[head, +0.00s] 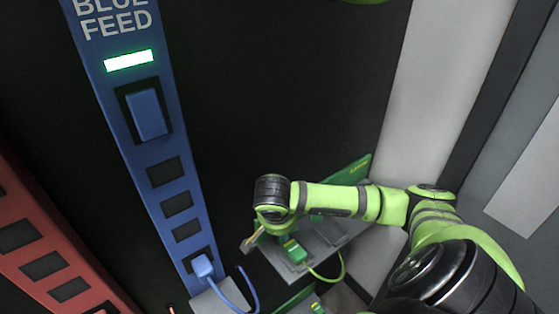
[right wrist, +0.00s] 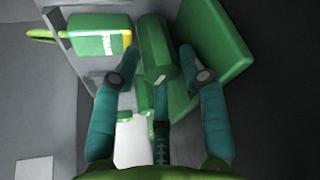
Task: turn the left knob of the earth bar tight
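A green faceted knob (right wrist: 158,60) stands in the middle of the right wrist view, beside a larger green block (right wrist: 215,45). I cannot tell whether it is the left knob. Gaps show between the fingers and the knob. In the head view my right arm reaches in from the right, and its wrist hides the knob and fingertips. A green panel (head: 357,170) shows behind the arm. My left gripper is in neither view.
A green plug (right wrist: 100,45) with a yellow band sits left of the knob; the plug and its cable also show in the head view (head: 294,251). A blue feed panel (head: 150,160) with a blue plug (head: 202,266) stands left. A red panel (head: 45,250) is farther left.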

